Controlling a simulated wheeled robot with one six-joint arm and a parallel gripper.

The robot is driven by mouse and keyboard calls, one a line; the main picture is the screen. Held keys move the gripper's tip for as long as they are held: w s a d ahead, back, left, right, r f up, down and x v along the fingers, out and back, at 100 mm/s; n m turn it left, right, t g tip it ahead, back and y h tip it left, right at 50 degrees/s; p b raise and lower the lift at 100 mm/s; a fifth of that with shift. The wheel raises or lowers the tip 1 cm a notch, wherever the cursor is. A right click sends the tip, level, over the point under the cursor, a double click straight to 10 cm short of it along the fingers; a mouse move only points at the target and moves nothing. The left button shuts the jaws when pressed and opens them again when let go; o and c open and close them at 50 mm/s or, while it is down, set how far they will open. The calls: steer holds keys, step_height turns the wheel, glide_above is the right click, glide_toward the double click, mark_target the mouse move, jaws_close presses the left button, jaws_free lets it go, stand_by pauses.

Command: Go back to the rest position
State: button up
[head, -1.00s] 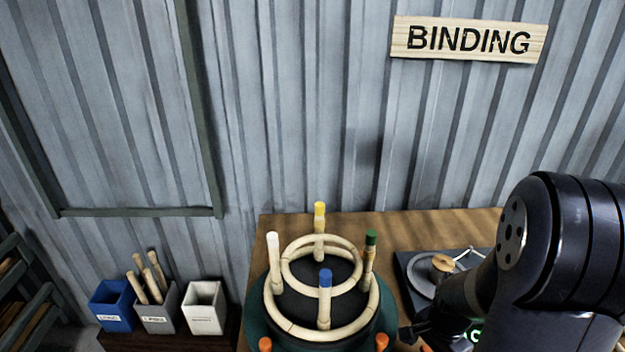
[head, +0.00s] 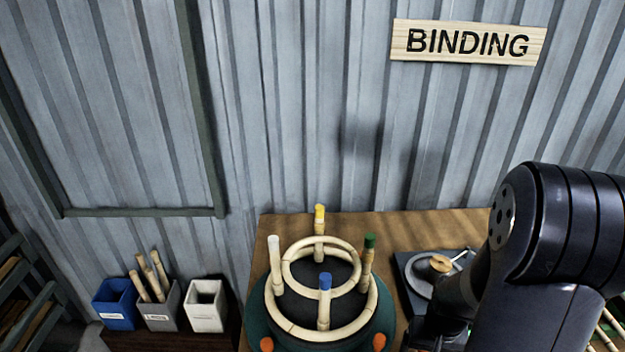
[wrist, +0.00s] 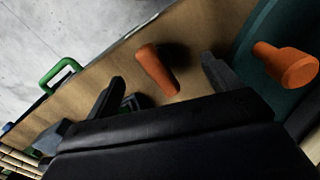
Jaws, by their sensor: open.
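My gripper (wrist: 160,90) is open in the wrist view, its two dark fingers spread apart above the wooden table. No object is held between the fingers. An orange peg-like piece (wrist: 157,70) shows beyond and between the fingertips, apart from them as far as I can tell. In the head view my dark arm fills the lower right and hides the gripper's fingertips. The round rattan frame (head: 322,295) stands on a dark green base, with two pale rings and posts tipped white, yellow, green and blue.
A dark device with a round plate (head: 437,268) sits behind my arm. Blue (head: 117,306), grey (head: 160,312) and white (head: 206,309) bins stand at the left, the grey one holding sticks. A green handle (wrist: 60,75) shows at the table edge. A BINDING sign (head: 465,42) hangs on the wall.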

steer(key=n, duration=0.2)
steer(key=shift+n+p, duration=0.4)
steer(key=shift+r, duration=0.65)
